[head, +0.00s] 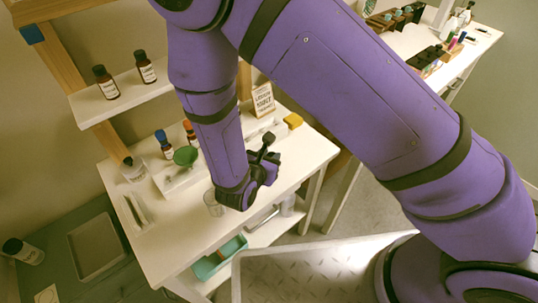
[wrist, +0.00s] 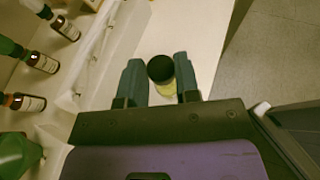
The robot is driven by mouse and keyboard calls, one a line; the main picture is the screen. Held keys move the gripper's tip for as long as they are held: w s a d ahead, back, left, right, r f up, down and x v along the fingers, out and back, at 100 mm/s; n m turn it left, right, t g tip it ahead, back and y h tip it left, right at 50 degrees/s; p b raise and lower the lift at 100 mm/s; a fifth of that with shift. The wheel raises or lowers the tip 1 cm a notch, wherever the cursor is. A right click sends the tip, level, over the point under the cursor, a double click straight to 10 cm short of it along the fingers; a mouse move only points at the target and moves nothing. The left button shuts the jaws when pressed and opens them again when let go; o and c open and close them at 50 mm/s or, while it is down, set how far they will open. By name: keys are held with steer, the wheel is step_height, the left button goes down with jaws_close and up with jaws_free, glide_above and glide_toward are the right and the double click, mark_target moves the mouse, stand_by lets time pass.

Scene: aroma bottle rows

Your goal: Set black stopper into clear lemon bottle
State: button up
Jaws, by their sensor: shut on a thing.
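My gripper (wrist: 160,82) is over the white table, its two dark fingers on either side of a round black stopper (wrist: 160,68). In the head view the gripper (head: 264,158) points away from me and the stopper (head: 268,138) stands up at its tip. A pale yellow patch (wrist: 168,89) shows just below the stopper between the fingers; I cannot tell whether it is part of the held piece or something behind it. I cannot make out a clear lemon bottle for certain in either view.
Brown bottles with a blue cap (head: 161,137) and a red cap (head: 188,128) stand by a green funnel (head: 186,156). A clear beaker (head: 213,204) is beside my wrist. Two bottles stand on a shelf (head: 122,96).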

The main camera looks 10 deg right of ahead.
steer(key=shift+f, duration=0.6)
steer(key=o, duration=1)
steer(key=v, duration=1.1)
